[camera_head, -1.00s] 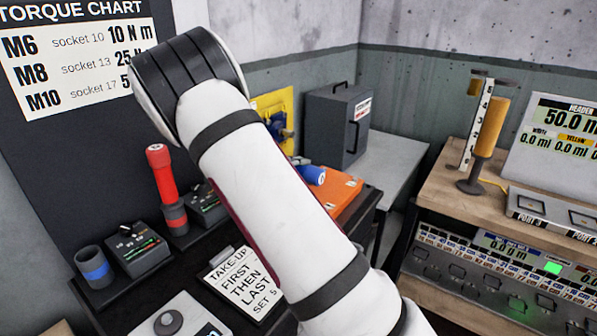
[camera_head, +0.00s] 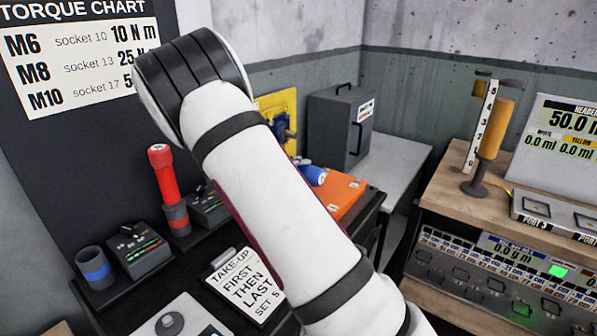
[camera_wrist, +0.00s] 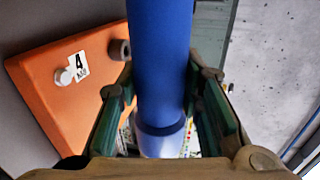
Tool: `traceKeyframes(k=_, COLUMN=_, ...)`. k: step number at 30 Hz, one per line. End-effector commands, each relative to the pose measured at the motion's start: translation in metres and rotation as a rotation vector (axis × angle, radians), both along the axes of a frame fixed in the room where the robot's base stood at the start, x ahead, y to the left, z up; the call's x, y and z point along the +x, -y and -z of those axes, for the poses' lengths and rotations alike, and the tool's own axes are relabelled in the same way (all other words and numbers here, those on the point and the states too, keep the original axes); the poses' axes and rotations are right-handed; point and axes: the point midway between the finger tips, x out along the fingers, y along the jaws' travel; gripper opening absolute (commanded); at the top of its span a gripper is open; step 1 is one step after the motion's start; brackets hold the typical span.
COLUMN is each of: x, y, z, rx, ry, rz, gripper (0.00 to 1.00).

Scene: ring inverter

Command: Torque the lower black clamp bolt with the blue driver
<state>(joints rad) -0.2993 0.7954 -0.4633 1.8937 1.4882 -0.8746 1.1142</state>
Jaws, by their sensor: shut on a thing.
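The blue driver (camera_wrist: 160,60) stands between the two green-padded fingers of my gripper (camera_wrist: 165,95) in the wrist view. My gripper is shut on it. The driver's lower end shows a paler blue-white band. In the head view a blue rounded end (camera_head: 314,175), apparently the driver, shows over the orange block (camera_head: 345,196), partly behind my arm. The orange block also fills the left of the wrist view (camera_wrist: 50,110), with a white bolt by a label "4" and a dark round bolt head (camera_wrist: 119,49) beside the driver. I cannot tell which is the lower black clamp bolt.
A red driver (camera_head: 163,175) stands in a holder at left, near a blue-banded cup (camera_head: 95,266) and dark control boxes. A grey cabinet (camera_head: 340,125) and yellow panel stand behind the block. A wooden bench (camera_head: 455,195) with instruments is at right.

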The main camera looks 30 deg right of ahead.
Motion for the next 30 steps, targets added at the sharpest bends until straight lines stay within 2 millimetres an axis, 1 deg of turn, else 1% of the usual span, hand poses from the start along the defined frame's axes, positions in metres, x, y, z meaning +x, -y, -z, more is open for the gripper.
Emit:
traceKeyframes(k=1, x=0.0026, y=-0.0005, z=-0.0023, rx=-0.002, ry=0.007, rz=-0.002, gripper=0.0)
traceKeyframes(k=15, x=0.0083, y=-0.003, z=-0.0026, rx=-0.002, ry=0.006, rz=-0.005, gripper=0.0)
traceKeyframes(k=30, x=0.009, y=-0.0038, z=-0.0028, rx=-0.002, ry=0.007, rz=-0.006, gripper=0.0)
